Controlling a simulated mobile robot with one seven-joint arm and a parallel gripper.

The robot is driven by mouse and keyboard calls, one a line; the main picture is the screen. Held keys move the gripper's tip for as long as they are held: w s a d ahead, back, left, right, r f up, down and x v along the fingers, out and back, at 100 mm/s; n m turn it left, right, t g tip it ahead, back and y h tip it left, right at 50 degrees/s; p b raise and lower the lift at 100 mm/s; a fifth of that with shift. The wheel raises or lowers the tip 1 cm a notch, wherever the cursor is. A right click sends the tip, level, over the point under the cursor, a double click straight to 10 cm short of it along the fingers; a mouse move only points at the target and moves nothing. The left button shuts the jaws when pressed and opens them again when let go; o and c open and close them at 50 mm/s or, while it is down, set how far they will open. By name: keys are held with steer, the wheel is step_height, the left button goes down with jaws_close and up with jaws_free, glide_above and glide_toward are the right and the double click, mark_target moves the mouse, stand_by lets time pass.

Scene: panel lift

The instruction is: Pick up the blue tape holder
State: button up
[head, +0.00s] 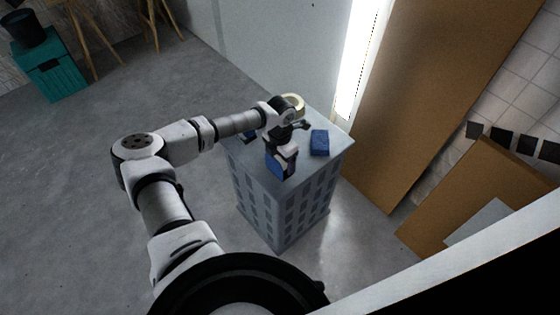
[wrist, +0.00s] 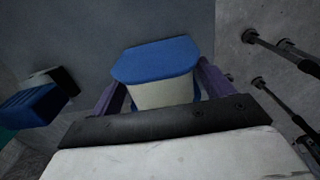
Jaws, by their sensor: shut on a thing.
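The blue tape holder (wrist: 155,58), blue with a cream middle, is between the fingers of my gripper (wrist: 160,88) in the wrist view. The two purple-grey fingers press against its left and right sides. In the head view my gripper (head: 283,155) points down over the near part of the grey cabinet top (head: 305,165). The blue of the tape holder (head: 275,167) shows beside and below it, partly hidden by the gripper. Whether it touches the top or hangs above it cannot be told.
A blue block (head: 319,142) lies right of my gripper on the cabinet. Another blue thing (head: 249,137) is partly behind my arm. Brown boards (head: 425,95) lean at the right.

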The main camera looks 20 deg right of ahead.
steer(key=shift+r, duration=0.15)
step_height(320, 180, up, 20)
steer(key=b, duration=0.4)
steer(key=o, duration=0.5)
steer(key=shift+c, duration=1.1)
steer(key=shift+s+f, duration=0.1)
steer(key=shift+f, duration=0.1)
